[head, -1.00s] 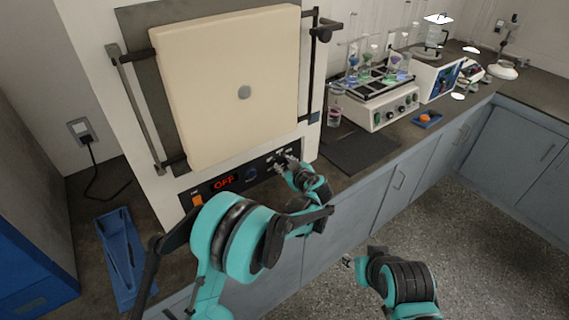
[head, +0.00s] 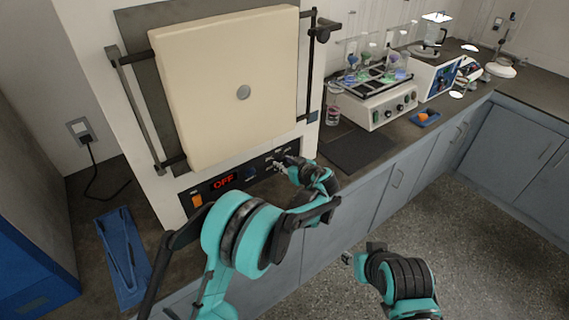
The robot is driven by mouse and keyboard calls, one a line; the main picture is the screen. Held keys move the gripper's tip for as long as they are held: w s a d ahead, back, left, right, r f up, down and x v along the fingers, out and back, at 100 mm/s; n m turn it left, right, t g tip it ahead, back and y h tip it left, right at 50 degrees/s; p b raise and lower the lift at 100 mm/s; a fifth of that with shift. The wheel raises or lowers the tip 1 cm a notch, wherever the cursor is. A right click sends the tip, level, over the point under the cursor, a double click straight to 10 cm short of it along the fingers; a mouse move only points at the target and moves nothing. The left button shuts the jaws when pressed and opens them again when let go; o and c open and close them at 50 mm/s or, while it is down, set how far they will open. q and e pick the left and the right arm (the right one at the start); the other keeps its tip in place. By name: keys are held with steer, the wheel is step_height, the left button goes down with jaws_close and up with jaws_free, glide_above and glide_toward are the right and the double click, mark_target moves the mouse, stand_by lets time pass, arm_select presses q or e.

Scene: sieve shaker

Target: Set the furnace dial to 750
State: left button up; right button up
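The furnace (head: 225,85) stands on the counter with its cream door closed. Its black control panel shows a red "OFF" display (head: 223,182), an orange switch (head: 197,200) at the left and a small dark blue knob (head: 250,172) right of the display. My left gripper (head: 279,165) is at the right end of the panel, by white markings; it hides whatever dial is there. I cannot tell whether it touches or grips the dial. My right gripper (head: 347,258) hangs over the floor in front of the cabinets, away from the furnace; its fingers are too small to read.
A dark mat (head: 358,150), a beaker (head: 333,116) and a shaker with flasks (head: 385,108) are to the right. A small blue tray with an orange item (head: 424,119) sits further right.

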arm_select(q)
steer(key=o, duration=0.4)
steer(key=shift+c, duration=0.2)
steer(key=shift+s, duration=0.1)
steer(key=v, duration=1.2)
steer(key=shift+f, duration=0.1)
